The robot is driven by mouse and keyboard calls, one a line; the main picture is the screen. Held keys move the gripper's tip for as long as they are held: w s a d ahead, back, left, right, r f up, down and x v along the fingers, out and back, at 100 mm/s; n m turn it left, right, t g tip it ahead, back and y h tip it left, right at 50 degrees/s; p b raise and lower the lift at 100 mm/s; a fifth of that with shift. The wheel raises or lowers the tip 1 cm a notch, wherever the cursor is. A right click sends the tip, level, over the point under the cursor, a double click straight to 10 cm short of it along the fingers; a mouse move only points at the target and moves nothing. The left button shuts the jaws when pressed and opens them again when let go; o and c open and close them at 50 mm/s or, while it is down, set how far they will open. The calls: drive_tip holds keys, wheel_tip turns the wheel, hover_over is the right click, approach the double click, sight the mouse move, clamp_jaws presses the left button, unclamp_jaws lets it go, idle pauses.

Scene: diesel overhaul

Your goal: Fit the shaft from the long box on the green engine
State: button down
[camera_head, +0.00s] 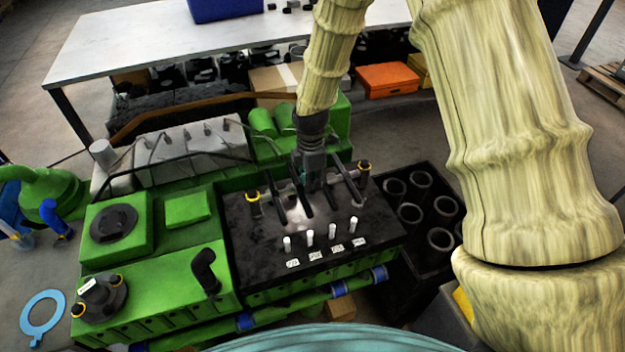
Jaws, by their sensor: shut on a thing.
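The green engine (200,270) fills the middle of the view, with a black top deck (262,262) on its right part. Two dark posts with yellow rings, a left one (253,203) and a right one (364,172), stand on this deck. The shaft (276,197), carrying several dark crosswise arms, appears to lie between them, low over the deck. My gripper (313,178) points down and is shut on it near its middle. The fingertips and the shaft's ends are partly hidden, so I cannot tell whether it is seated. I cannot make out the long box.
Several white pins (310,238) with small labels stand in front of the shaft. A black crate with dark rings (455,262) is right of the engine. A white table (120,50) and an orange box (387,80) are behind. A light blue ring (31,329) lies at left.

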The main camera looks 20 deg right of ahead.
drive_tip(key=shift+w+a, duration=0.1)
drive_tip(key=shift+w, duration=0.2)
wheel_tip(320, 180, down, 7)
drive_tip(key=b, duration=0.4)
drive_tip(key=shift+r, duration=0.15)
drive_tip(key=shift+s, duration=0.1)
idle(1.1)
drive_tip(key=shift+f, duration=0.9)
idle(1.0)
idle(0.4)
drive_tip(key=c, duration=1.2)
unclamp_jaws()
drive_tip(key=shift+c, duration=0.2)
